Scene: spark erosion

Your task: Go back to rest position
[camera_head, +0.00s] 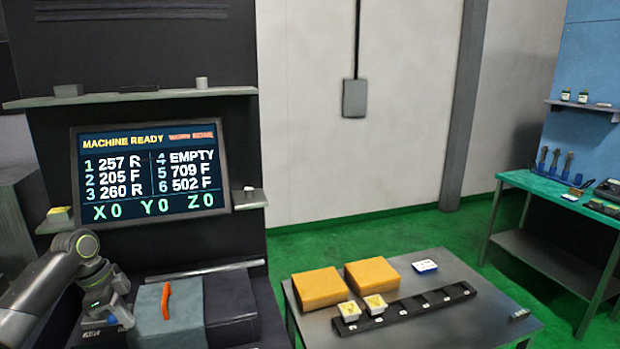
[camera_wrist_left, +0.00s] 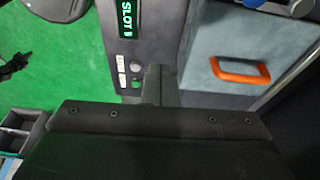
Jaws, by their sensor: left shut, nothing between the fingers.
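My left arm comes in from the left in the head view. Its gripper (camera_head: 122,316) hangs low in front of the machine, left of an orange handle (camera_head: 166,300) on a grey block, and does not touch the handle. In the left wrist view the gripper (camera_wrist_left: 160,80) is shut and empty. The orange handle (camera_wrist_left: 240,70) lies to its right there, apart from it. My right gripper does not show in the head view.
The machine screen (camera_head: 150,171) reads MACHINE READY. A low table (camera_head: 468,324) at the right holds two orange boxes (camera_head: 319,288), a dark rack (camera_head: 410,305) with two white-and-yellow pieces, and a blue-white item. A green-topped bench (camera_head: 540,186) stands farther right. Green floor lies between.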

